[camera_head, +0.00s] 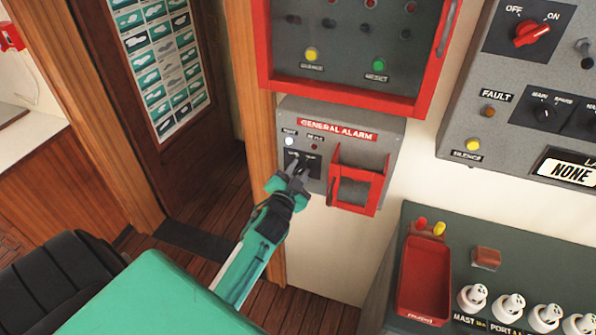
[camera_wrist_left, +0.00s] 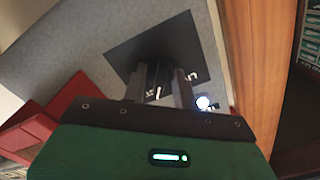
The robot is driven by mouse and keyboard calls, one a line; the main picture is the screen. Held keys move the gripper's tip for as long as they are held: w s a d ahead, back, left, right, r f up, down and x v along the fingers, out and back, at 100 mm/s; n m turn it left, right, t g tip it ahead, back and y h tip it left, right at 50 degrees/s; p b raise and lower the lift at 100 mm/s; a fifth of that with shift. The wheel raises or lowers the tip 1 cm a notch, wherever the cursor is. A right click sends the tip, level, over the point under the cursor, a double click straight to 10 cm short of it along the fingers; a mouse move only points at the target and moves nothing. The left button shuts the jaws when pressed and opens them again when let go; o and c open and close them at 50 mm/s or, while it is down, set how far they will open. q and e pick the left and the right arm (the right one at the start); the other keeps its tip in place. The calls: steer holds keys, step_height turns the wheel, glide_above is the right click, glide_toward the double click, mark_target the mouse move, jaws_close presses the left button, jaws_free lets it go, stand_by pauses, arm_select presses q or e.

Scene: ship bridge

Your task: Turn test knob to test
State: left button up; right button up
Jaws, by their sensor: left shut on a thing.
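The grey general alarm box (camera_head: 386,128) hangs on the wall, with a red label and a red frame (camera_head: 357,178) on its right side. A black plate (camera_head: 316,170) on its left part bears the test knob (camera_wrist_left: 152,76), a small dark knob mostly hidden by my fingers. A lit white lamp (camera_head: 289,142) is above the plate, and it also glows in the left wrist view (camera_wrist_left: 203,102). My left gripper (camera_head: 297,170) reaches up to the plate; in the left wrist view (camera_wrist_left: 160,85) its fingers are shut on the knob. I cannot read which mark the knob points to. My right gripper is not in view.
A red-framed panel (camera_head: 440,50) with yellow and green buttons is just above the box. A grey panel (camera_head: 470,95) with a red switch is at the right. A console with a red tray (camera_head: 425,280) and white plugs stands at lower right. A wooden door post (camera_head: 252,100) is left of the box.

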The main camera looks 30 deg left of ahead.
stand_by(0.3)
arm_select(q)
steer(key=o, duration=1)
steer(key=shift+c, duration=0.2)
steer(key=shift+s, duration=0.25)
steer(key=b+v, duration=0.4)
steer(key=v, duration=0.9)
steer(key=shift+s, duration=0.15)
